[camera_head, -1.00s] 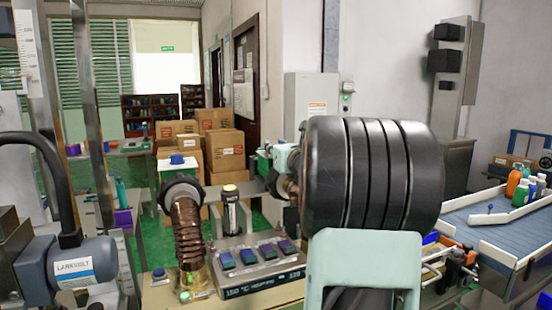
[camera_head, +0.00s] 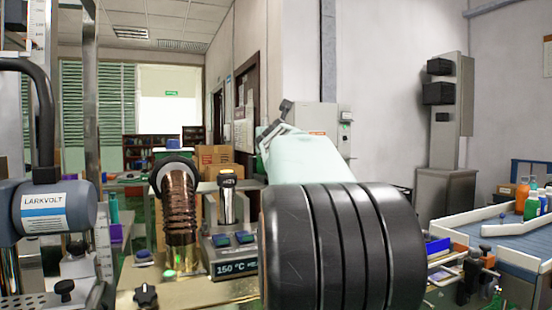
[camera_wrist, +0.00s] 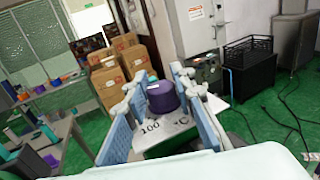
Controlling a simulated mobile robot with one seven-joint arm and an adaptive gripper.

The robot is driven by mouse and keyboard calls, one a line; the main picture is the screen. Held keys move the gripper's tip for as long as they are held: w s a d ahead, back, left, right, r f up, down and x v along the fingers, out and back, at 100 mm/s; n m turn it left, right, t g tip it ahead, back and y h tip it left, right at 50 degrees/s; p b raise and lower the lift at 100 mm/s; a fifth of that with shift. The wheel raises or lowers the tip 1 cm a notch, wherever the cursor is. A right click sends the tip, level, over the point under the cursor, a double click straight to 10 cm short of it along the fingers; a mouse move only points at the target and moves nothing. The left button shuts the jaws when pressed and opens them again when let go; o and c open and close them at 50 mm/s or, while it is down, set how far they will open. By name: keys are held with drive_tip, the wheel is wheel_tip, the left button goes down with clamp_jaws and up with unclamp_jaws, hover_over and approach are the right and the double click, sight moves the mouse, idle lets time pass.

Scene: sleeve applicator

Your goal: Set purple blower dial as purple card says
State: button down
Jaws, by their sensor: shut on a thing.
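A purple round dial (camera_wrist: 162,97) sits between the blue-padded fingers of my gripper (camera_wrist: 157,88) in the wrist view, and the fingers are shut on it. A pale plate (camera_wrist: 165,130) under it carries the marks "100" and "°C". In the head view my gripper (camera_head: 277,133) points away behind my dark arm link, and the dial is hidden there. A blower with a copper-coloured hose (camera_head: 180,205) stands left of the arm. I cannot make out a purple card in either view.
A panel reading "150 °C" (camera_head: 236,268) with blue switches is partly covered by my arm. A grey LARKVOLT motor housing (camera_head: 50,212) is close at the left. A conveyor with bottles (camera_head: 515,240) is at the right. Cartons (camera_wrist: 122,70) stand behind.

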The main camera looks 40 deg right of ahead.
drive_tip(key=shift+w+a+f+m+g+h+b, duration=0.15)
drive_tip(key=shift+f+m+g+h+b, duration=0.35)
drive_tip(key=shift+g+h+b, duration=0.4)
drive_tip(key=shift+r+m+b, duration=0.1)
drive_tip(key=shift+m+b, duration=0.2)
drive_tip(key=shift+r+m+g+h, duration=0.15)
drive_tip(key=shift+m+g+h, duration=0.95)
drive_tip(key=shift+g, duration=0.2)
drive_tip(key=m+g+h+p, duration=0.2)
drive_tip(key=g+p, duration=0.1)
drive_tip(key=shift+r+m, duration=0.25)
drive_tip(key=shift+m, duration=0.05)
drive_tip(key=shift+f+m+g+h+p, duration=0.1)
drive_tip(key=shift+m+g+h+p, duration=0.4)
drive_tip(key=shift+g+p, duration=0.65)
drive_tip(key=shift+m+g, duration=0.25)
drive_tip(key=shift+m, duration=0.05)
drive_tip(key=shift+f+g+p, duration=0.15)
drive_tip(key=shift+g+p, duration=0.15)
drive_tip(key=c, duration=1.7)
unclamp_jaws()
drive_tip(key=shift+o, duration=0.4)
drive_tip(key=shift+s, duration=0.2)
